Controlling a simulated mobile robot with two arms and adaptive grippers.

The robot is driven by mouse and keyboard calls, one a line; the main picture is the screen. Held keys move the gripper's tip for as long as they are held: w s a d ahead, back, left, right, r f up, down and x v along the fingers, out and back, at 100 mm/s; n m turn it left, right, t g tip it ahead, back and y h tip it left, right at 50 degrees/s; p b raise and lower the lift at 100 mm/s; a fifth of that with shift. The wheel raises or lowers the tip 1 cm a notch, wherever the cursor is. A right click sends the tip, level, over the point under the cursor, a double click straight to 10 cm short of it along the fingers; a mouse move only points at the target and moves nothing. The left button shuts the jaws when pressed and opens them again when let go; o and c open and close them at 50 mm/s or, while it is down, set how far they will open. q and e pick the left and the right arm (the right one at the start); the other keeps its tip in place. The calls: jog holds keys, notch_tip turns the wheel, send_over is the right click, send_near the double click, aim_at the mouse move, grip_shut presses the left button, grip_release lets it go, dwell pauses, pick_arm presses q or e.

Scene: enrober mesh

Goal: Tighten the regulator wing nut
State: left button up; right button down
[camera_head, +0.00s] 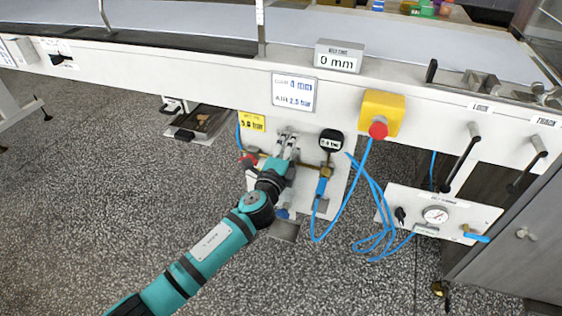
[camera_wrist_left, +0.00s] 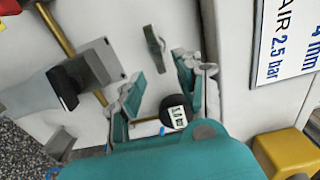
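My left gripper (camera_head: 287,146) is up against the white regulator panel (camera_head: 335,188) below the conveyor edge. Its two fingers (camera_wrist_left: 158,82) show in the left wrist view, spread apart with an empty gap between them. In the head view, the gripper hides this spot. A round black gauge (camera_head: 331,140) is right of the gripper. My right gripper is not in view.
Blue hoses (camera_head: 372,215) loop right of the panel. A yellow box with a red button (camera_head: 378,130) juts out above. A second panel with a dial (camera_head: 436,214) stands lower right. A brass pipe (camera_wrist_left: 57,30) and grey block (camera_wrist_left: 100,62) lie left of the fingers.

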pick_arm(q)
jog(key=v, duration=0.9)
jog(key=shift+s, duration=0.15)
jog(key=shift+a, duration=0.1)
